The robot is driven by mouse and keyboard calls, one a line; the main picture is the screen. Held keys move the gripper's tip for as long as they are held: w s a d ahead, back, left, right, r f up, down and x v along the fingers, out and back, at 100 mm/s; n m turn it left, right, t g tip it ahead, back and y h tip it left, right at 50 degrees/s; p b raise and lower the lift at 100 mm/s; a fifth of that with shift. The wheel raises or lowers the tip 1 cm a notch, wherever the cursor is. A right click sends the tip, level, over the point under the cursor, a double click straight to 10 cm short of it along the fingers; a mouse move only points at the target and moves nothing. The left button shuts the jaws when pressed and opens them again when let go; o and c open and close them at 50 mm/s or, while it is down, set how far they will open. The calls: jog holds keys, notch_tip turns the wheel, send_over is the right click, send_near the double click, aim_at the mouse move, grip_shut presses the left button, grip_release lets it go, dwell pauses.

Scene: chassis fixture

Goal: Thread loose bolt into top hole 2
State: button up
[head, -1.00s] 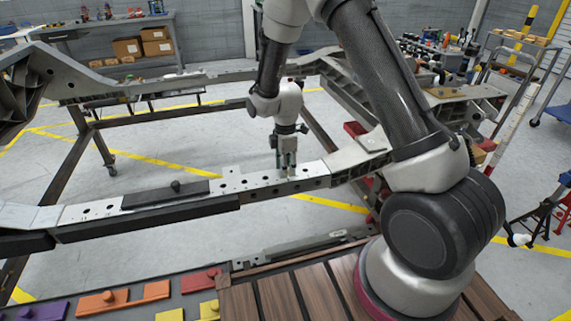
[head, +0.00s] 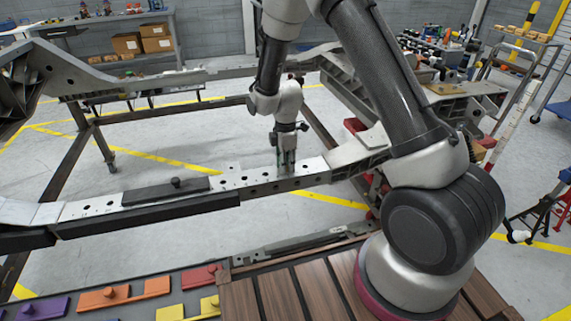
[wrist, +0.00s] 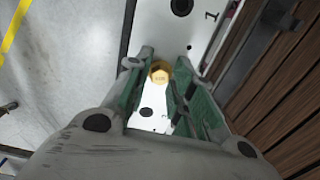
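The bolt (wrist: 160,73) shows in the wrist view as a brass-coloured hex head facing me. It sits between the two green-padded fingers of my gripper (wrist: 161,76), which appear closed on its sides. The bolt's shank is hidden, so I cannot tell how deep it sits in a hole. Below it is the pale plate (wrist: 152,20) on the rail top, with an open dark hole beside a printed "1". In the head view my gripper (head: 287,167) points straight down at the chassis rail (head: 232,182); the bolt is not distinguishable there.
A dark block with a knob (head: 166,190) lies on the rail left of my gripper. Coloured blocks (head: 108,295) lie at the front left by a wooden deck (head: 275,297). A far rail (head: 170,84) runs behind, with open floor between.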

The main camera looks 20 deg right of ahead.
grip_shut()
jog(key=m, duration=0.3)
jog(key=shift+m, duration=0.3)
jog(key=m, duration=0.3)
jog(key=shift+f+m, duration=0.1)
jog(key=shift+m, duration=0.3)
jog(key=m, duration=0.7)
jog(key=shift+s+f, duration=0.15)
jog(key=o, duration=0.7)
grip_release()
jog(key=shift+f, duration=0.1)
